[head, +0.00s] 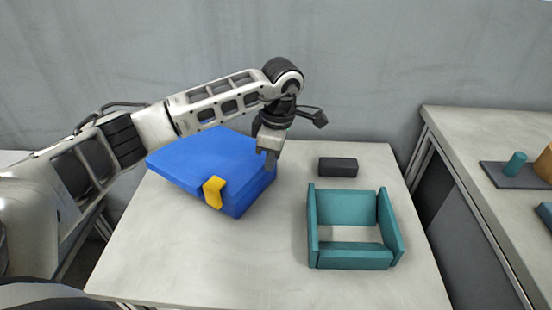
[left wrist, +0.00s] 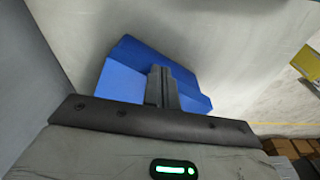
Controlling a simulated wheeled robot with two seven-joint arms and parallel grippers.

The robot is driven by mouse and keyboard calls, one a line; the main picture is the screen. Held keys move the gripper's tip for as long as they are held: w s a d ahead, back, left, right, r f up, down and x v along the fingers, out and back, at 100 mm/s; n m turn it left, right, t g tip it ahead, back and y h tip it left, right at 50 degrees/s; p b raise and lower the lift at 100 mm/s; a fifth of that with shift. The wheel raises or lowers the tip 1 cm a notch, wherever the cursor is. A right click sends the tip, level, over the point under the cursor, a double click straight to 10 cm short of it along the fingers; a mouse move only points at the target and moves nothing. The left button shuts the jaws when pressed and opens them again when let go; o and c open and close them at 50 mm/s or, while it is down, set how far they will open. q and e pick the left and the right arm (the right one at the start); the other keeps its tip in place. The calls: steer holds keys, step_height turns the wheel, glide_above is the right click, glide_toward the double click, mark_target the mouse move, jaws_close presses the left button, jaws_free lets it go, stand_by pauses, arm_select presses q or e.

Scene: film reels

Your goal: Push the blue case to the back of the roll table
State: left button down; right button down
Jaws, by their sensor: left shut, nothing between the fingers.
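The blue case (head: 205,160) with a yellow latch (head: 214,192) sits turned at an angle on the left half of the pale roll table (head: 270,270). My left gripper (head: 270,162) is shut and points down at the case's right end, at or very near its edge. In the left wrist view the shut fingers (left wrist: 160,88) overlap the blue case (left wrist: 122,75). I cannot tell whether they touch it. Part of the case's back left side is hidden behind my left arm. My right gripper is in neither view.
A teal open frame (head: 347,206) stands on the right half of the table, with a dark block (head: 338,167) behind it. A grey wall (head: 370,60) rises behind the table. Another table (head: 475,130) stands at the right. The front middle of the table is clear.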

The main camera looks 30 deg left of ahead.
arm_select(q)
steer(key=shift+s+a, duration=0.2)
steer(key=shift+a, duration=0.5)
steer(key=shift+s+a, duration=0.2)
steer(key=shift+a, duration=0.5)
steer(key=d, duration=0.1)
steer(key=w+d, duration=0.1)
steer(key=d, duration=0.1)
step_height(320, 180, up, 6)
steer(key=p, duration=0.4)
steer(key=shift+s, duration=0.1)
stand_by(0.4)
